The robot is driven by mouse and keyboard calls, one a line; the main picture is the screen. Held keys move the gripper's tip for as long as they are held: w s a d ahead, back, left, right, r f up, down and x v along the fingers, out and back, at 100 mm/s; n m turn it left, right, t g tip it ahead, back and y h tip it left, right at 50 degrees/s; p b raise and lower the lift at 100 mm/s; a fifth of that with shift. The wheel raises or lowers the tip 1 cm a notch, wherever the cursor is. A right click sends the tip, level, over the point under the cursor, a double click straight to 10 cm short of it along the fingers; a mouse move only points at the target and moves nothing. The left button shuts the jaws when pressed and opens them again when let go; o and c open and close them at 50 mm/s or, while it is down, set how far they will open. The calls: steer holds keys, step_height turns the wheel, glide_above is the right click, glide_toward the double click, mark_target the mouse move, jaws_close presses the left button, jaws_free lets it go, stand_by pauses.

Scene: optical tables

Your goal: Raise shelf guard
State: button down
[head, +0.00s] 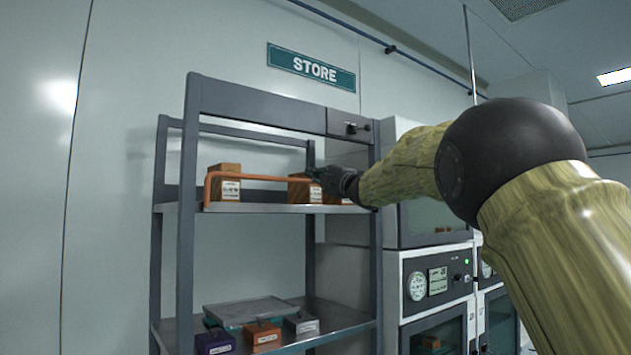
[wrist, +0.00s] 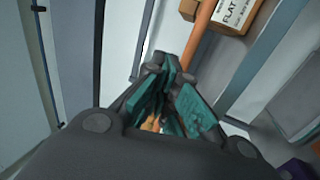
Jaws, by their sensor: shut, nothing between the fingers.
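The shelf guard (head: 260,178) is an orange bar across the front of the upper shelf of a grey rack. Its left end bends down to the shelf edge. Its right part is hidden by my gripper (head: 316,174), which is at the bar's right side. In the wrist view the guard (wrist: 201,38) runs down behind the teal-padded fingertips of my gripper (wrist: 172,78). A bit of orange shows between the finger pads lower down. The fingers are closed together with nothing held. I cannot tell whether they touch the bar.
Wooden boxes (head: 226,190) with labels stand on the upper shelf (head: 260,208) behind the guard. A latch (head: 357,127) is on the rack's top beam. The lower shelf holds a grey tray and small coloured boxes. Cabinets with gauges (head: 436,281) stand at the right.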

steer(key=s+d+r+b, duration=0.2)
steer(key=s+d+b, duration=0.2)
steer(key=s, duration=0.4)
steer(key=shift+s+d, duration=0.2)
steer(key=shift+d, duration=0.2)
steer(key=shift+s+d+r, duration=0.1)
steer(key=shift+s+d, duration=0.05)
steer(key=shift+d, duration=0.05)
steer(key=shift+a, duration=0.15)
